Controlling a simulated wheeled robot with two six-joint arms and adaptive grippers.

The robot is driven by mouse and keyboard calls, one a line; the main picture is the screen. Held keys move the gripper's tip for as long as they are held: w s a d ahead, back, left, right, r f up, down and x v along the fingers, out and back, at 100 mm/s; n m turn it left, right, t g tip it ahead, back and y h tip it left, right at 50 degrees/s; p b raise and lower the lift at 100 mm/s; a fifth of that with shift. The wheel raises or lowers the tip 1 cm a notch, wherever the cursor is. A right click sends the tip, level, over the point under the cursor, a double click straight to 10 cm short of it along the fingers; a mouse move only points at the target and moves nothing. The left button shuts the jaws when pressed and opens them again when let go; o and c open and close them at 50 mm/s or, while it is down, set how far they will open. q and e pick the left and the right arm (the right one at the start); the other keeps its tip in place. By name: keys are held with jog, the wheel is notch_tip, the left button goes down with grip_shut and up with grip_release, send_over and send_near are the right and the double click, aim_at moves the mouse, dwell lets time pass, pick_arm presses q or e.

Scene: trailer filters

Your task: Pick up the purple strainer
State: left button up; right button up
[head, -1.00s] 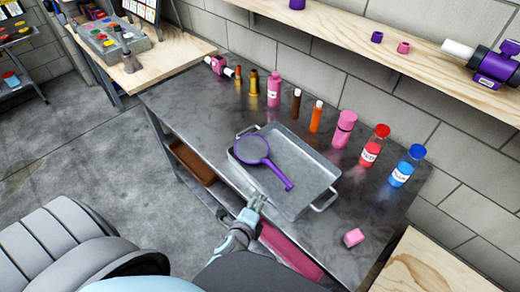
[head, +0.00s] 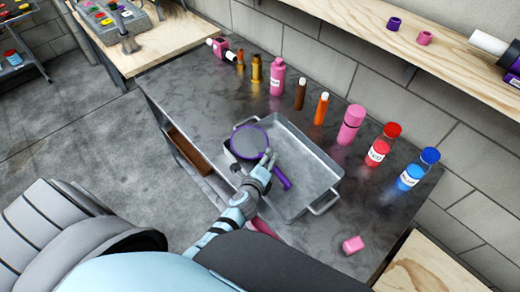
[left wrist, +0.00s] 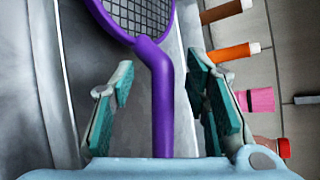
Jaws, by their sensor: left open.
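The purple strainer (head: 281,179) lies in the grey metal tray (head: 316,207), its round mesh head toward the tray's far left corner. My left gripper (head: 268,160) is over the strainer near where the handle meets the head, and hides part of it. In the left wrist view, the strainer's handle (left wrist: 163,105) runs between the two open teal-padded fingers of my left gripper (left wrist: 166,108), with a gap on each side. The mesh head (left wrist: 138,12) is cut off at the top of that view. My right gripper is not in view.
Several bottles stand behind the tray, including a pink one (head: 350,125), a red one (head: 383,145) and a blue one (head: 418,169). A small pink block (head: 353,245) lies right of the tray. A wooden shelf (head: 375,30) runs along the wall above.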

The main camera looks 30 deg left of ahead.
pick_arm(q)
jog(key=shift+w, duration=0.1)
jog(key=shift+c, duration=0.6)
jog(key=shift+s+r, duration=0.35)
jog(key=shift+s, duration=0.15)
grip_shut()
jog(key=shift+w, duration=0.1)
